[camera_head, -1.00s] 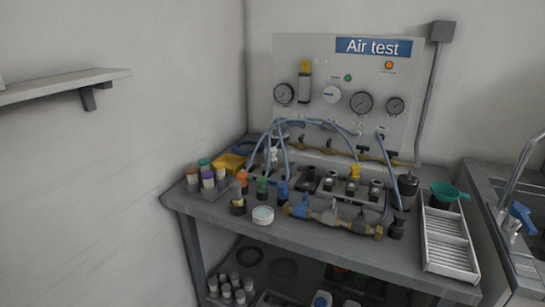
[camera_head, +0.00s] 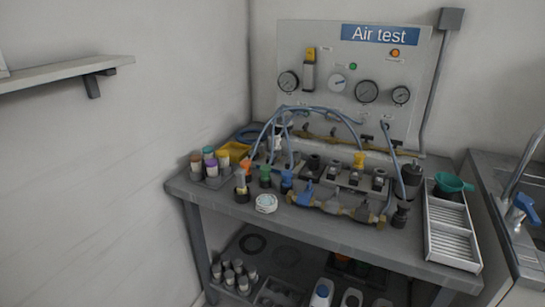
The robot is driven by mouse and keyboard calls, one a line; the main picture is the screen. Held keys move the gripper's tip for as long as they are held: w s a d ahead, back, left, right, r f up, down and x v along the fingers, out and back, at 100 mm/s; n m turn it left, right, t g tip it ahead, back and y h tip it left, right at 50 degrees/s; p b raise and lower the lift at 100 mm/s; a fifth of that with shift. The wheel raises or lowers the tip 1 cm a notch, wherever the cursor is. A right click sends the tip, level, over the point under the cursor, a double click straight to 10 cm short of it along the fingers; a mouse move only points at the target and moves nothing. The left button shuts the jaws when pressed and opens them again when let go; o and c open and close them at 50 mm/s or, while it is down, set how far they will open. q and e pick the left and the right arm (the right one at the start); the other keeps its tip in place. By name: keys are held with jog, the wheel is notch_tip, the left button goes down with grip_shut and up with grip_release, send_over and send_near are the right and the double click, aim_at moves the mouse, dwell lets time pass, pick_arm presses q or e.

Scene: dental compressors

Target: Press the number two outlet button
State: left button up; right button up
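The grey workbench (camera_head: 310,225) stands ahead in the head view. On it is a dark manifold block (camera_head: 346,177) with several black fittings along its top and a yellow fitting (camera_head: 359,160). In front of it lies a row of blue and brass valves (camera_head: 335,206). The grey Air test panel (camera_head: 325,55) rises behind, with gauges, a small green button or light (camera_head: 353,66) and an orange one (camera_head: 395,53). I cannot read any number labels, so I cannot tell which part is the number two outlet button. Neither of my grippers shows.
Coloured-cap bottles (camera_head: 208,165), a white round container (camera_head: 266,203) and blue hoses (camera_head: 340,115) crowd the bench. A white slotted tray (camera_head: 452,235) and green funnel (camera_head: 452,182) are at right, beside a sink (camera_head: 510,190). A shelf (camera_head: 65,75) juts from the left wall.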

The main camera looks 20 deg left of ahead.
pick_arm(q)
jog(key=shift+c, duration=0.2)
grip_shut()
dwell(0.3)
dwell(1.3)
